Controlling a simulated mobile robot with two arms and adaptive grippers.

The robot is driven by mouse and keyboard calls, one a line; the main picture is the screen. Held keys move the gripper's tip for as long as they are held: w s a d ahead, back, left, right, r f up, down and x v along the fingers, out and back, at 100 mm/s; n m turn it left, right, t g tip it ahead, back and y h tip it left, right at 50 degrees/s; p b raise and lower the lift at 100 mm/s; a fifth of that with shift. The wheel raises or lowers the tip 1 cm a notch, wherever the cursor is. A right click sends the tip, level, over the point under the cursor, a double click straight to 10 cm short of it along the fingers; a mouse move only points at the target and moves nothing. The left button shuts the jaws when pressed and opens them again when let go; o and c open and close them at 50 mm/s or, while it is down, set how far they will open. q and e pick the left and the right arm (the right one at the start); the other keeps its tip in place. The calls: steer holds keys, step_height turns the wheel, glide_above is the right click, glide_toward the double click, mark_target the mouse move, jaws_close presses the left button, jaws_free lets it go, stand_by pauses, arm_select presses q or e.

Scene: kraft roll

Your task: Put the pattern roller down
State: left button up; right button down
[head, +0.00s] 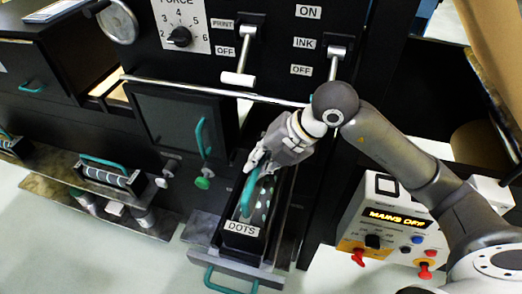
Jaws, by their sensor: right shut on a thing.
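The pattern roller (263,207) is a dark cylinder with pale dots and a teal handle. It sits low in or just over the black cradle labelled DOTS (240,229); I cannot tell if it rests on the bottom. My right gripper (257,168) reaches down from the upper right and is shut on the upper end of the teal handle. The fingers hide part of the handle and the far end of the roller. My left gripper is not in view.
Another roller with a teal handle (104,172) lies in a holder at the left. A black machine panel with levers and a FORCE dial (180,36) stands behind. A control box reading MAINS OFF (397,218) is at the right. Pale floor is open at the lower left.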

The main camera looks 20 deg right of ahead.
steer(key=shift+d, duration=0.3)
steer(key=shift+s, duration=0.1)
steer(key=c, duration=1.8)
jaws_free()
steer(key=shift+s+a+f, duration=0.1)
steer(key=shift+c, duration=0.2)
steer(key=o, duration=0.4)
steer(key=shift+a, duration=0.3)
steer(key=shift+c, duration=0.2)
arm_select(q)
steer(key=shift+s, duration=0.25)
arm_select(e)
steer(key=shift+d, duration=0.15)
